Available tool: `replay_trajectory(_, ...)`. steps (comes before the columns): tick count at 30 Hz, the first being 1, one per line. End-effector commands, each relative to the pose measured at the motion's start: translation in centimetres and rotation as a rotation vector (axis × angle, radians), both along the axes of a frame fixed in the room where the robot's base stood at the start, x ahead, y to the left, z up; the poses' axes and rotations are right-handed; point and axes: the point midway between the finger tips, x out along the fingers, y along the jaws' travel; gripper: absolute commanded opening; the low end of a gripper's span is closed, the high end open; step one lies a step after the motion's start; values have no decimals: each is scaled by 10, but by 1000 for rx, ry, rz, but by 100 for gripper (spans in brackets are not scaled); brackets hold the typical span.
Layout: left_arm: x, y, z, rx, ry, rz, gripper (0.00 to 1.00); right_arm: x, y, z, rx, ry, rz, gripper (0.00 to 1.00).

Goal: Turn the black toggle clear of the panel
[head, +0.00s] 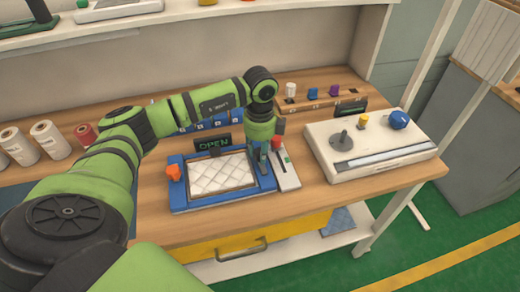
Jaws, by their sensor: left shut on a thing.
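The white quilted panel (222,173) lies flat in a blue frame (196,207) on the wooden bench. My left gripper (263,160) points down at the frame's right edge, its fingers shut on the black toggle there. The fingers hide most of the toggle, so I cannot tell how far it is turned or whether it overlaps the panel. An orange toggle (174,172) stands at the frame's left edge. My right gripper is out of view.
A sign reading OPEN (213,143) stands behind the frame. A narrow white device with a red knob (283,165) is close to the gripper's right. A white console (365,150) with a grey lever and blue knob stands further right. Several rolls (50,138) stand at left.

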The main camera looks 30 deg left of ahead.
Motion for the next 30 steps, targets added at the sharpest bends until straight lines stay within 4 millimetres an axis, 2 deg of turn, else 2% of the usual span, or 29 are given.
replay_trajectory(15, 0, 0, 0, -1, 0, 21, 0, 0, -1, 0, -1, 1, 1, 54)
replay_trajectory(16, 0, 0, 0, -1, 0, 21, 41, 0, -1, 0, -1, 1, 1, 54)
replay_trajectory(17, 0, 0, 0, -1, 0, 21, 53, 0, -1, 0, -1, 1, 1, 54)
replay_trajectory(18, 0, 0, 0, -1, 0, 21, 56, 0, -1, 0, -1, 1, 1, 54)
replay_trajectory(27, 0, 0, 0, 0, 0, 20, 56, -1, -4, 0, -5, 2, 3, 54)
replay_trajectory(30, 1, 0, 6, -1, -2, 20, 56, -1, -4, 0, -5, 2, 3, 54)
